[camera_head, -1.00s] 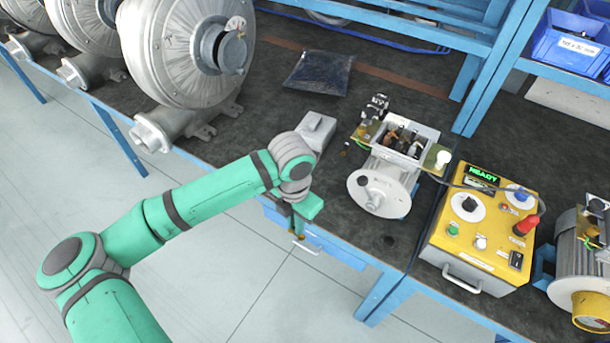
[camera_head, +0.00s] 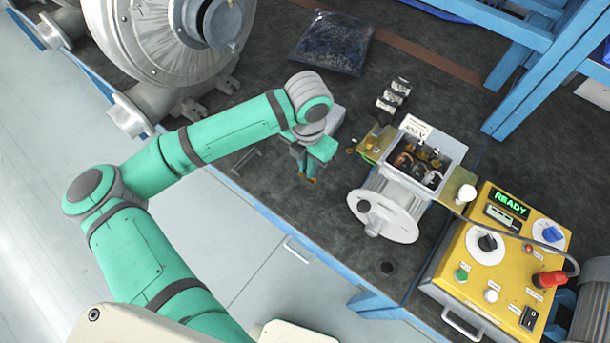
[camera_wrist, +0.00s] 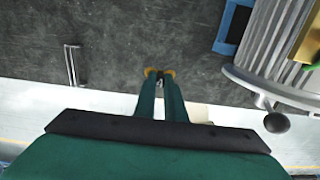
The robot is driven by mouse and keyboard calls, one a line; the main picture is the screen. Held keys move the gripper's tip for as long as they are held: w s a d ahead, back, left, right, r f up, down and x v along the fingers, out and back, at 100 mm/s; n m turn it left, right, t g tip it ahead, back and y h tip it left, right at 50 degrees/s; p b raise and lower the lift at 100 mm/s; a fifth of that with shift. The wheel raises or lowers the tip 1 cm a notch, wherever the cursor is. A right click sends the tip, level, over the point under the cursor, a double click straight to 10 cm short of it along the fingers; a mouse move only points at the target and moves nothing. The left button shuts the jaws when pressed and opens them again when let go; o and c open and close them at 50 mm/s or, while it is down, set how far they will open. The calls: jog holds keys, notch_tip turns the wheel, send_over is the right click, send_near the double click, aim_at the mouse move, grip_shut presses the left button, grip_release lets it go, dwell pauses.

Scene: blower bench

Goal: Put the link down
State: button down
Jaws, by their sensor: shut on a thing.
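My gripper (camera_head: 306,180) hangs over the front of the dark bench top, left of the motor. The grey motor (camera_head: 385,209) has an open terminal box (camera_head: 452,151) on top, with coloured parts inside.
A slim metal handle-like bar (camera_head: 247,161) shows left of my gripper; it also shows in the wrist view (camera_wrist: 71,66). A yellow test box (camera_head: 470,262) reading READY stands right. Behind are a dark bag (camera_head: 331,43) and a large blower (camera_head: 160,50). Bare bench (camera_head: 275,205) surrounds my gripper.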

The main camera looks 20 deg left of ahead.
notch_tip(320, 180, down, 9)
jog(key=shift+s+a+r, duration=0.1)
dwell(0.4)
jog(key=shift+f, duration=0.4)
jog(key=c, duration=1.8)
grip_release()
jog(key=shift+r, duration=0.1)
notch_tip(320, 180, up, 13)
jog(key=shift+f, duration=0.2)
